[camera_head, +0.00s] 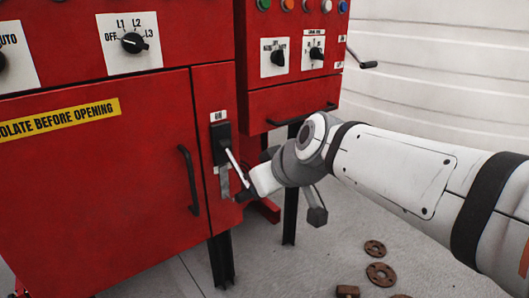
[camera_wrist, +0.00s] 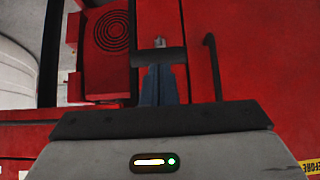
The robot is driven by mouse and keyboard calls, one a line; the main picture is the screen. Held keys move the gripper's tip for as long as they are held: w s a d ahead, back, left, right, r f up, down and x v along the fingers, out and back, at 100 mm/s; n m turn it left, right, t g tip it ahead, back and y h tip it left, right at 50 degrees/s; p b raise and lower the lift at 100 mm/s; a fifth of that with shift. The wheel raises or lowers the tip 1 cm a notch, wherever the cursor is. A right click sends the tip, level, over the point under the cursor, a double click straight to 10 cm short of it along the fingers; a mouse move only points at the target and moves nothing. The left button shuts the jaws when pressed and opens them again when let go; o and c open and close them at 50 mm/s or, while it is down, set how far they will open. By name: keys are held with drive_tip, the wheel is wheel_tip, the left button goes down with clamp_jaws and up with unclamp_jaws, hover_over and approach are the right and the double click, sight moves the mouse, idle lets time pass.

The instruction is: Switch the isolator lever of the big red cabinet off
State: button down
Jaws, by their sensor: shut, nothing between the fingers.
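The big red cabinet (camera_head: 110,200) fills the left of the head view. Its isolator (camera_head: 221,143) is a black housing on the narrow right-hand panel. The pale lever (camera_head: 235,166) slants down and right from the housing, out from the panel. My gripper (camera_head: 244,192) is at the lever's lower end, with its fingers shut and empty. I cannot tell whether it touches the lever. In the wrist view my gripper (camera_wrist: 161,88) points at the red front. A dark crossbar (camera_wrist: 158,57) shows at the finger ends; I cannot tell whether it belongs to the lever.
A black door handle (camera_head: 189,180) stands left of the lever and also shows in the wrist view (camera_wrist: 213,65). A smaller red cabinet (camera_head: 290,100) with knobs is to the right. Rusty rings (camera_head: 381,274) lie on the floor. The floor right of the cabinets is mostly clear.

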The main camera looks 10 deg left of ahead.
wheel_tip(320, 180, up, 8)
drive_tip(key=p, duration=0.2)
drive_tip(key=shift+p, duration=0.4)
drive_tip(key=shift+d, duration=0.1)
